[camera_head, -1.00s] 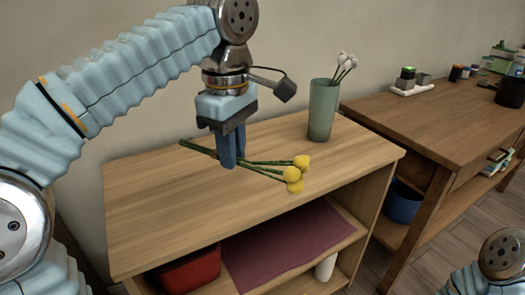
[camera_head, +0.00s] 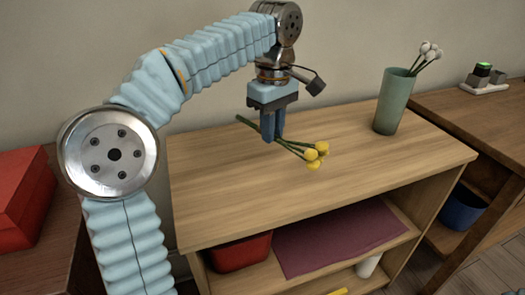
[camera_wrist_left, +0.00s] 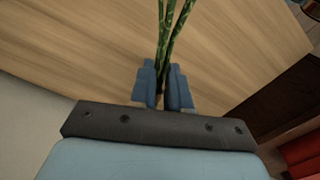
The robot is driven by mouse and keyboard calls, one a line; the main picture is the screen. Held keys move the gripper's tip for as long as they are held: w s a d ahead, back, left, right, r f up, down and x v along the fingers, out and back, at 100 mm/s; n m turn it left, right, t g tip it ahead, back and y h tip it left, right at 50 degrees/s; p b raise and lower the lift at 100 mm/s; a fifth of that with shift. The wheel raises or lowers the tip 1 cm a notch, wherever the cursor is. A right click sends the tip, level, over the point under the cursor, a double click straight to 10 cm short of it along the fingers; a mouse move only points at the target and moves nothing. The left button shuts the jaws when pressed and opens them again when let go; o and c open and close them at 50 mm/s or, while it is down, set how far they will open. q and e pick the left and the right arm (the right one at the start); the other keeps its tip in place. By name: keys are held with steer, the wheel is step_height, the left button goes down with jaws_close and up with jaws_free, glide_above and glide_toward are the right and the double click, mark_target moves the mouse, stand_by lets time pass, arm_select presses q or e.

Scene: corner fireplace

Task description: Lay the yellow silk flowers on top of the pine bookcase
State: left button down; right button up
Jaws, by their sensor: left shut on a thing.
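The yellow silk flowers (camera_head: 315,154) have round yellow heads on green stems. My left gripper (camera_head: 271,138) is shut on their stems over the top of the pine bookcase (camera_head: 222,205). The heads point to the right and toward the front. In the left wrist view the green stems (camera_wrist_left: 172,40) run up from between the blue fingers (camera_wrist_left: 164,90), and the heads are out of that view. I cannot tell whether the flowers touch the bookcase top. My right gripper is not in view.
A green vase (camera_head: 393,103) with white flowers stands at the back right of the bookcase top. A red bin (camera_head: 240,252) and a purple cloth (camera_head: 340,235) are on the shelf below. A red box (camera_head: 22,195) is at the left. The front of the top is clear.

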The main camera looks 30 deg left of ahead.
mark_target(261, 160)
arm_select(q)
steer(key=shift+w+a+f, duration=0.1)
steer(key=shift+a+f, duration=0.85)
steer(key=shift+f, duration=0.2)
steer(key=f, duration=0.1)
steer(key=a+f+b, duration=0.1)
steer(key=f, duration=0.1)
steer(key=shift+f, duration=0.25)
steer(key=shift+d+f, duration=0.1)
steer(key=shift+f, duration=0.15)
steer(key=shift+f, duration=0.15)
steer(key=c, duration=1.1)
jaws_free()
